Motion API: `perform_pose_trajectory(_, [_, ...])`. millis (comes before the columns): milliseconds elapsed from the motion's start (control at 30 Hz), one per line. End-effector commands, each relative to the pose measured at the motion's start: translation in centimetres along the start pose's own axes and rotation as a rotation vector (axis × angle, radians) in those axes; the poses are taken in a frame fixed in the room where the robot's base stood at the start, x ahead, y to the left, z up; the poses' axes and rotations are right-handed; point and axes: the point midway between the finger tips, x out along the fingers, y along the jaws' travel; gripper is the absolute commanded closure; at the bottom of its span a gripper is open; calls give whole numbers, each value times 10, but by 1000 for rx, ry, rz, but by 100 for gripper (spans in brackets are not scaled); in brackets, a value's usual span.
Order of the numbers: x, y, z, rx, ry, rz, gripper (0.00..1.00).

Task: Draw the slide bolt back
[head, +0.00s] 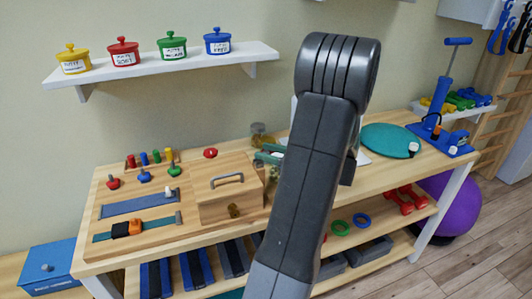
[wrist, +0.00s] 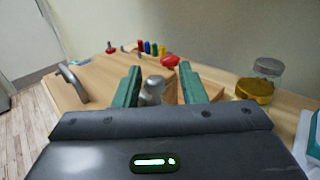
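A grey metal knob (wrist: 152,88), which looks like part of the slide bolt, stands between the fingers of my gripper (wrist: 159,70) in the wrist view. The green fingers are apart, with a gap on each side of the knob, so my gripper is open. How far the knob is from the fingertips in depth is unclear. The wooden box (head: 214,205) with a metal handle (head: 228,180) is left of my arm; the handle also shows at left in the wrist view (wrist: 72,82).
Coloured pegs (head: 156,157), a blue strip (head: 135,206) and a buckled strap (head: 128,229) are on the board at left. A jar (wrist: 255,88) stands right of my gripper. A teal disc (head: 390,140) lies further right.

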Motion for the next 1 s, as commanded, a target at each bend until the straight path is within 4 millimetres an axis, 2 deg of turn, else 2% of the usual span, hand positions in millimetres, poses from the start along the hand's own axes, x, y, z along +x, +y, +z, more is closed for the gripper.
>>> perform_pose_trajectory(233, [0, 1, 0, 2, 0, 2, 63])
perform_pose_trajectory(367, [-7, 1, 0, 2, -1, 2, 63])
perform_pose_trajectory(467, [-22, 0, -1, 2, 0, -1, 63])
perform_pose_trajectory(800, [-97, 0, -1, 1, 0, -4, 63])
perform_pose_trajectory(1000, [-128, 0, 0, 1, 0, -1, 63])
